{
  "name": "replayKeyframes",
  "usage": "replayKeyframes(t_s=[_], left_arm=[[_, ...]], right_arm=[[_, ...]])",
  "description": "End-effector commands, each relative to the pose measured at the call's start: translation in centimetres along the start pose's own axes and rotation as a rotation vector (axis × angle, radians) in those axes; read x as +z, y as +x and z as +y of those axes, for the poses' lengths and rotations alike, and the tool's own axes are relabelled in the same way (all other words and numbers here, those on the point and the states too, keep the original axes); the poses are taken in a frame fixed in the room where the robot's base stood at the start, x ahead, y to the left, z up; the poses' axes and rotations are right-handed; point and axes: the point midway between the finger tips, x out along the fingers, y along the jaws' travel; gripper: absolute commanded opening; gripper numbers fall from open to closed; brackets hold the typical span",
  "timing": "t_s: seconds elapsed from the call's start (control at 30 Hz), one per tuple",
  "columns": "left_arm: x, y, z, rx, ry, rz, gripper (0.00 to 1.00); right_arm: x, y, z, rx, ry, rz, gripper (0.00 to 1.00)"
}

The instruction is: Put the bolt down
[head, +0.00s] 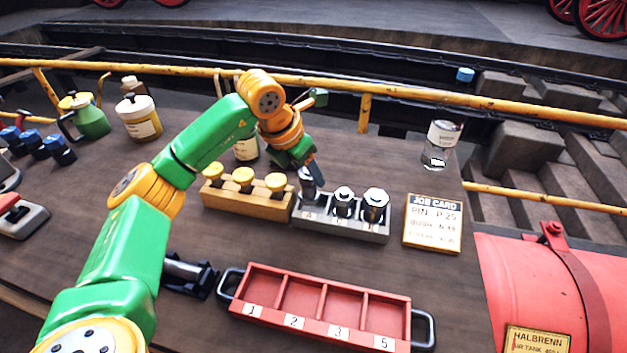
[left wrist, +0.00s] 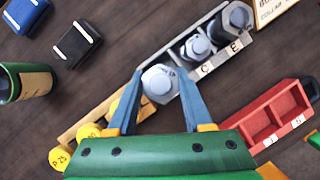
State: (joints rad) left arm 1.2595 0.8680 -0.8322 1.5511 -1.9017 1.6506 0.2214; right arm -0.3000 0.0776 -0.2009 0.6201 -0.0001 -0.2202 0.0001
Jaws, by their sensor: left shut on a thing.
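My left gripper (head: 311,168) is at the left end of the grey metal rack (head: 358,231), shut on a steel bolt (head: 308,187). In the left wrist view the bolt's hex head (left wrist: 159,80) shows between the two blue fingers (left wrist: 160,92). The bolt is upright over or in the rack's left place; I cannot tell whether it is fully seated. Two other bolts, a middle one (head: 343,201) and a right one (head: 375,204), stand in the same rack. The left wrist view shows labels C and E beside them. My right gripper is in neither view.
A wooden block with yellow-topped pins (head: 243,177) stands just left of the rack. A job card (head: 433,222) lies to its right, with a glass jar (head: 440,145) behind. A red divided tray (head: 317,334) is in front. Bare tabletop lies between tray and rack.

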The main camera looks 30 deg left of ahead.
Motion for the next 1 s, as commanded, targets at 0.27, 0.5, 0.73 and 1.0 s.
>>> replayKeyframes(t_s=[0.27, 0.5, 0.73, 1.0], left_arm=[[-0.4, 3.6, -0.2, 0.001, 0.000, 0.002, 0.00], [-0.7, 4.5, -0.2, 0.001, 0.000, -0.003, 0.00], [-0.9, 4.7, -0.2, 0.001, 0.000, 0.000, 0.67], [-0.9, 4.7, -0.2, 0.001, 0.000, 0.000, 0.81]], right_arm=[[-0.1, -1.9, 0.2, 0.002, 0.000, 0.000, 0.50], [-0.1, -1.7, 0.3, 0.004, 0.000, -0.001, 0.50], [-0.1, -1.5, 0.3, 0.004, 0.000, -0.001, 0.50], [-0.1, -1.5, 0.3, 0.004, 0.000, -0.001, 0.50]])
